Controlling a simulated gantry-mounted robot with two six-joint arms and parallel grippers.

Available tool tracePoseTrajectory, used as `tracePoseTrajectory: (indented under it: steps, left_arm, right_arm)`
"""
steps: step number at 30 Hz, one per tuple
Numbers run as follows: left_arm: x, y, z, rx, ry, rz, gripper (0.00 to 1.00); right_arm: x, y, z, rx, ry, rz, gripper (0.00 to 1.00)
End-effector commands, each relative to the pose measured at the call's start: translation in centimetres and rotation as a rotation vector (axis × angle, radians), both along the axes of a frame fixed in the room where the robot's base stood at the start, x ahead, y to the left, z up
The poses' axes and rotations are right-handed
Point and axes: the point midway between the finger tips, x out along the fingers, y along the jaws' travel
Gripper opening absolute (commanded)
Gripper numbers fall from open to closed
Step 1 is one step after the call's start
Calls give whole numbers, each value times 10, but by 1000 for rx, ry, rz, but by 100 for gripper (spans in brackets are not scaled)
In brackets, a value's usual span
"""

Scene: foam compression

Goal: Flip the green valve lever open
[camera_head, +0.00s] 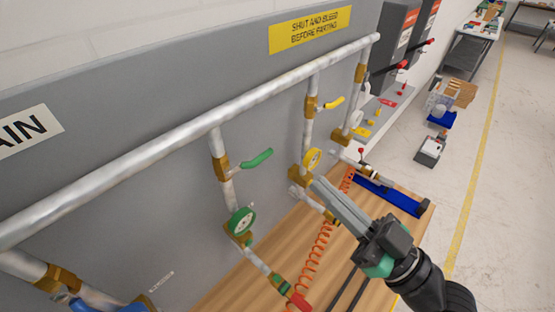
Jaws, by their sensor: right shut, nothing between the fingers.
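The green valve lever (257,159) sticks out to the right from a brass valve (221,168) on a vertical pipe below the long white pipe. It lies roughly crosswise to its pipe. A green-rimmed gauge (241,221) sits below it on the same line. My right gripper (320,184) comes in from the lower right with its long fingers shut and empty. Its tips are near the yellow gauge, to the right of and below the green lever, and apart from the lever. My left gripper is not in view.
A yellow lever (334,103) and a yellow gauge (312,158) are on the drop pipe to the right. An orange coiled hose (321,246) runs over the wooden bench (236,287). A blue lever (84,305) shows at lower left. The grey panel (130,190) stands behind the pipes.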

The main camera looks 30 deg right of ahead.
Motion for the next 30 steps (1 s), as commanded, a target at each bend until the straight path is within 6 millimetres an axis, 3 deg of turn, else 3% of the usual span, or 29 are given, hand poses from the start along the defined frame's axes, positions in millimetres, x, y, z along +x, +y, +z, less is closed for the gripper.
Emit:
tracePoseTrajectory:
  steps: [12,14,18,30]
  left_arm:
    - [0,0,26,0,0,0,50]
    - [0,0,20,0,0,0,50]
    - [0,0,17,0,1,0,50]
    - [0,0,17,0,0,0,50]
  right_arm:
    - [76,31,31,0,0,4,0]
    - [81,33,13,0,5,3,0]
    - [90,35,0,1,3,1,0]
    - [93,36,-5,0,0,-1,0]
